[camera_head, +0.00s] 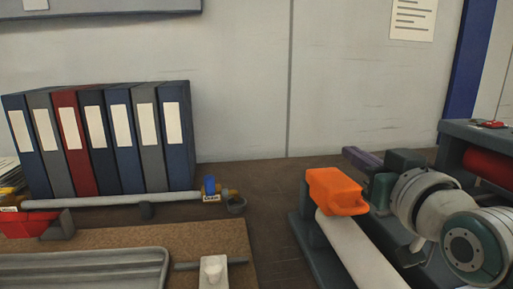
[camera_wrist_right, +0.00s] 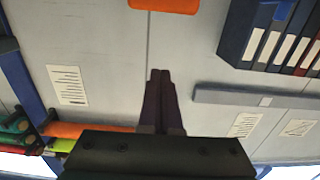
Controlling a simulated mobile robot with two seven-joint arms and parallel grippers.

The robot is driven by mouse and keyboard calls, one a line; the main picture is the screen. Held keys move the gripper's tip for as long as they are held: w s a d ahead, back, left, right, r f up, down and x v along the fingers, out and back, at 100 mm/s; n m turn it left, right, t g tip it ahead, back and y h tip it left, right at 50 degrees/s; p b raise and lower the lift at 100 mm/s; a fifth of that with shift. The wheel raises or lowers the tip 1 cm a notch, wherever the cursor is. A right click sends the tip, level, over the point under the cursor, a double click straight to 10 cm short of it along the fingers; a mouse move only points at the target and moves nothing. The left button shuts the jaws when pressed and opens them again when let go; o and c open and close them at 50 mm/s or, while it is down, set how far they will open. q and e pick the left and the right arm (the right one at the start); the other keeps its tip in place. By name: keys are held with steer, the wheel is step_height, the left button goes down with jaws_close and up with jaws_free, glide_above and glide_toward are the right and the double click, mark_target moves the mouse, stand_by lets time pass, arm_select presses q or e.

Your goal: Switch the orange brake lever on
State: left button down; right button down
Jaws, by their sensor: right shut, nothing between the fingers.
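The orange brake lever (camera_head: 335,188) is a chunky orange piece with a narrowed end. It sits at the far end of a pale cylinder (camera_head: 358,250), above a dark base (camera_head: 303,240). An orange part also shows at the top edge of the right wrist view (camera_wrist_right: 165,4). My right gripper (camera_head: 350,152) is just behind and right of the lever in the head view, apart from it in the picture. Its dark fingers are pressed together and empty in the right wrist view (camera_wrist_right: 160,76). My left gripper is not in view.
A row of binders (camera_head: 120,140) stands at the left by the wall. A pale pipe (camera_head: 110,199) with a blue tag, a red tray (camera_head: 30,224) and a grey tray (camera_head: 80,268) lie in front. A machine with a red roller (camera_head: 490,166) stands right. Brown tabletop (camera_head: 270,190) between is clear.

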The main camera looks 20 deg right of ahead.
steer(key=shift+s+f, duration=0.45)
steer(key=shift+f, duration=0.2)
steer(key=shift+s+f, duration=0.35)
steer(key=shift+f, duration=0.25)
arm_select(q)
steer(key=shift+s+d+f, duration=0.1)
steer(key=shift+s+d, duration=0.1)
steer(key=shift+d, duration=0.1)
arm_select(e)
steer(key=shift+f, duration=0.15)
